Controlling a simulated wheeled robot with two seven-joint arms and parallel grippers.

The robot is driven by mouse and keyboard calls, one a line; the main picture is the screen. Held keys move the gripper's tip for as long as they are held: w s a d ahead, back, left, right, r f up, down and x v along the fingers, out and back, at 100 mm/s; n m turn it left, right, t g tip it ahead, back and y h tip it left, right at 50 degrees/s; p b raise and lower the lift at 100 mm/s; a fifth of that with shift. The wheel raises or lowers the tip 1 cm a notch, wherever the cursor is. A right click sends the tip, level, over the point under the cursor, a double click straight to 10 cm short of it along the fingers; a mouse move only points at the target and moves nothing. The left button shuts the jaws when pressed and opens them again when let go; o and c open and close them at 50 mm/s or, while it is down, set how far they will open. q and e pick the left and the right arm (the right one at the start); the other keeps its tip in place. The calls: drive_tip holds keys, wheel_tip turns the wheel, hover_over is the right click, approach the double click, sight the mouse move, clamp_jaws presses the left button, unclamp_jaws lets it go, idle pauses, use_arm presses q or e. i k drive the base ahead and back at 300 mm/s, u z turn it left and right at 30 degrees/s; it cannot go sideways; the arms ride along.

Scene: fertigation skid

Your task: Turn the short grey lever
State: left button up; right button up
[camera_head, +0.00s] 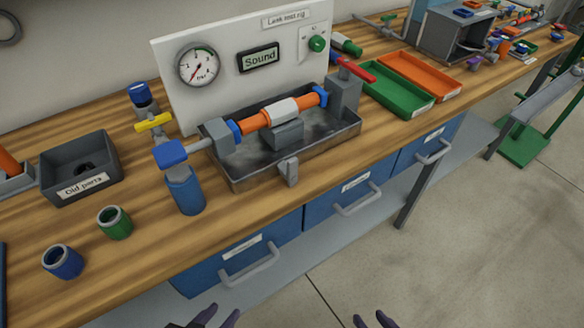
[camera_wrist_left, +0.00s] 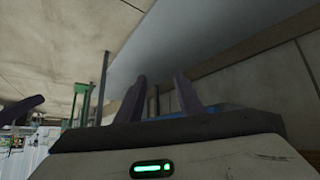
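A short grey lever-like piece (camera_head: 289,172) stands upright at the front rim of the metal tray, in the head view. It is the only small grey handle I see there; its pivot is too small to make out. My left gripper (camera_head: 217,315) is at the bottom edge of the head view, well below and in front of the bench, with its fingertips apart. The left wrist view shows its two fingers (camera_wrist_left: 160,92) parted with nothing between them. My right gripper (camera_head: 373,320) is at the bottom edge, further right, fingertips apart and empty. Neither gripper touches the lever.
The metal tray (camera_head: 232,172) holds an orange pipe (camera_head: 265,118) with blue rings. A gauge board (camera_head: 228,65) rises behind. Drawer handles (camera_head: 250,265) jut from the bench front.

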sight(287, 169)
drive_tip(key=k, duration=0.45)
drive_tip(key=z, duration=2.15)
drive_tip(key=i, duration=1.95)
drive_tip(key=u, duration=3.4)
